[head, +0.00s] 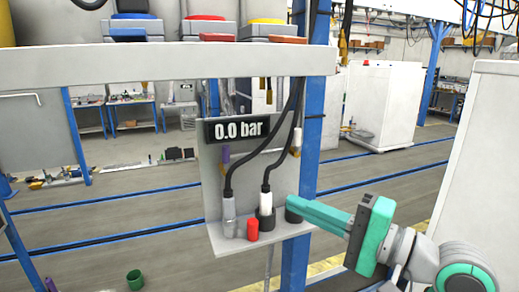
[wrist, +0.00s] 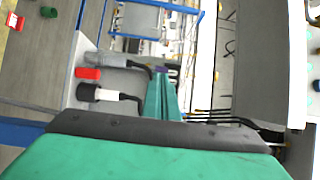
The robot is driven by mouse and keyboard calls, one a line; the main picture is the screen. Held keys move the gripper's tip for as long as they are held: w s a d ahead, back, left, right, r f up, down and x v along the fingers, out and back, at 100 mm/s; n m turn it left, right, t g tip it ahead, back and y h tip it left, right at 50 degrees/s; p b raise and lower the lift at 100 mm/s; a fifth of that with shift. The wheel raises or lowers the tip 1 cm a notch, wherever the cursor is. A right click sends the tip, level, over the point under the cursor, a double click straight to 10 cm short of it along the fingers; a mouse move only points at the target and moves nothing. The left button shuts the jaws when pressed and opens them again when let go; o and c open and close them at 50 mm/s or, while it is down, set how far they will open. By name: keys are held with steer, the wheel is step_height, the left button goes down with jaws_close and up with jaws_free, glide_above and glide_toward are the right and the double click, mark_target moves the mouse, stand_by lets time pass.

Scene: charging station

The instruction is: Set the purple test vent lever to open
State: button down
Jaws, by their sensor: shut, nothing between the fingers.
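The purple test vent lever (head: 225,158) is upright on the left of the grey station panel (head: 209,180), below the left end of the 0.0 bar display (head: 240,128). Its lower part is hard to make out. A purple piece, likely the same lever, shows just past my fingertips in the wrist view (wrist: 161,70). My gripper (head: 290,204) is shut and empty, with its green fingers pointing left at the right end of the panel's shelf. In the head view it is well right of and below the lever; contact cannot be told from the wrist view.
A grey plug (head: 229,212) and a white-and-black plug (head: 266,205) stand on the shelf with black cables rising from them. A red cap (head: 252,229) sits between them. A dark round piece (head: 294,212) is by my fingertips. A blue post (head: 312,130) stands behind.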

steer(key=w+a+f+m+t+h, duration=0.1)
steer(key=w+f+m+t+h, duration=0.25)
steer(key=f, duration=1.05)
steer(key=w+a+f+m+t+h, duration=0.1)
steer(key=w+f+m+t+h, duration=0.3)
steer(key=f, duration=1)
steer(key=s+f+g+h, duration=0.2)
steer(key=s+f+h, duration=0.3)
steer(key=s+f, duration=0.45)
steer(key=s+a+f+n+g+h, duration=0.1)
steer(key=s+a+f+n, duration=0.15)
steer(key=s+f, duration=0.45)
steer(key=s+a+f+n+h, duration=0.1)
steer(key=s+f+n+h, duration=0.15)
steer(key=s+f, duration=0.4)
steer(key=s+a+r+n, duration=0.1)
steer(key=s+n, duration=0.4)
steer(key=s, duration=0.4)
steer(key=s+a+r+n+y, duration=0.1)
steer(key=s+r+n, duration=0.1)
steer(key=s+n, duration=0.3)
steer(key=s, duration=0.4)
steer(key=shift+a+r+y, duration=0.3)
steer(key=shift+a, duration=0.05)
